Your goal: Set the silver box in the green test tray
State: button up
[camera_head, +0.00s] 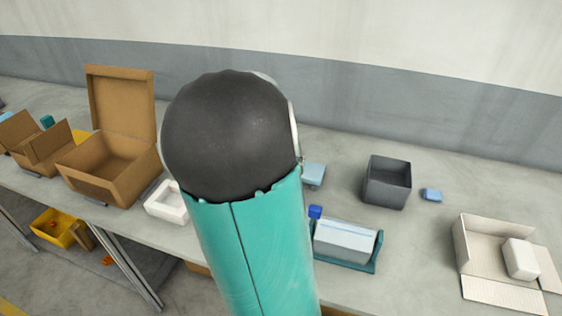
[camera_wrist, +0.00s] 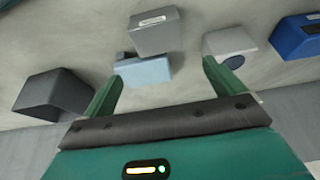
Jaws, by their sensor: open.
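In the wrist view, a silver-grey box (camera_wrist: 155,32) with a pale label strip lies on the bench, just beyond a light blue box (camera_wrist: 143,70). My gripper (camera_wrist: 162,70) is open, with its two green fingers spread on either side of the light blue box in the picture; I cannot tell how far off they are. In the head view, a teal-green tray (camera_head: 374,264) stands right of my arm with a pale silvery block (camera_head: 344,240) in it. I cannot tell whether this block is the same silver box. My arm hides the gripper there.
A dark grey bin (camera_head: 387,182), a small blue block (camera_head: 432,195) and an open white carton (camera_head: 490,288) stand to the right. An open cardboard box (camera_head: 112,160) and a white tray (camera_head: 166,203) stand left. A wall runs behind the bench.

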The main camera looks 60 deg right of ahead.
jog(key=shift+v, duration=0.9)
